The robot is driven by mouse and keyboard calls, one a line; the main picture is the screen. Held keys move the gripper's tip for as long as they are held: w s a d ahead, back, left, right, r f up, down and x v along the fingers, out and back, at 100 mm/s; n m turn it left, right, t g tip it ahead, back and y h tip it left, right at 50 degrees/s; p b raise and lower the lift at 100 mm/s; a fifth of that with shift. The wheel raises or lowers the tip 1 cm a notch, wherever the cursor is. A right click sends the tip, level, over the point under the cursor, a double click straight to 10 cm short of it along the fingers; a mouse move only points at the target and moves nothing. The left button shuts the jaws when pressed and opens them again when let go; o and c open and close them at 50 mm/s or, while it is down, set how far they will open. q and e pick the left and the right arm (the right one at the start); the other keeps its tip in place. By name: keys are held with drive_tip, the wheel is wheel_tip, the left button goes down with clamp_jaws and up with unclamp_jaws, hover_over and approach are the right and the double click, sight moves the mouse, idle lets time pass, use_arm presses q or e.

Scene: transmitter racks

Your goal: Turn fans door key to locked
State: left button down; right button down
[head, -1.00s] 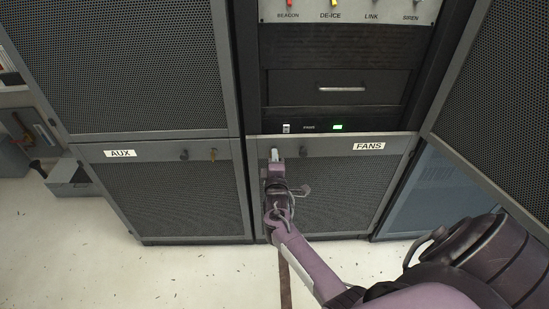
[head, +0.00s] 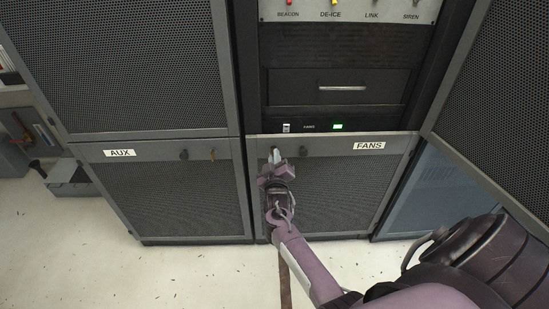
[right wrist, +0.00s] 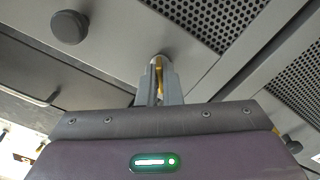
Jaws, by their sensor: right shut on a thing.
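The fans door (head: 335,190), a grey mesh panel labelled FANS, is closed at the lower middle of the head view. My right gripper (head: 275,154) is at the lock near the door's upper left corner. In the right wrist view its fingers (right wrist: 160,85) are shut on the brass-coloured key (right wrist: 158,66), which sits in the round lock. The fingers hide most of the key, so its exact angle is hard to tell. A dark round knob (head: 303,151) is just right of the lock; it also shows in the right wrist view (right wrist: 69,27). My left gripper is out of view.
The AUX door (head: 165,195) is at left, with its own knob (head: 183,154). Above the fans door are a panel with a green light (head: 338,127) and a drawer with a handle (head: 342,87). A mesh door (head: 500,90) juts out at the right.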

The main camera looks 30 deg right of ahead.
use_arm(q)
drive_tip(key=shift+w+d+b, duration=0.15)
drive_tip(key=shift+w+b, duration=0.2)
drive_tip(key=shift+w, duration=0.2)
use_arm(e)
drive_tip(key=shift+m, duration=3.6)
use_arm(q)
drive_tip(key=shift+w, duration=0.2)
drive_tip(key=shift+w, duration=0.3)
use_arm(e)
drive_tip(key=c, duration=1.6)
unclamp_jaws()
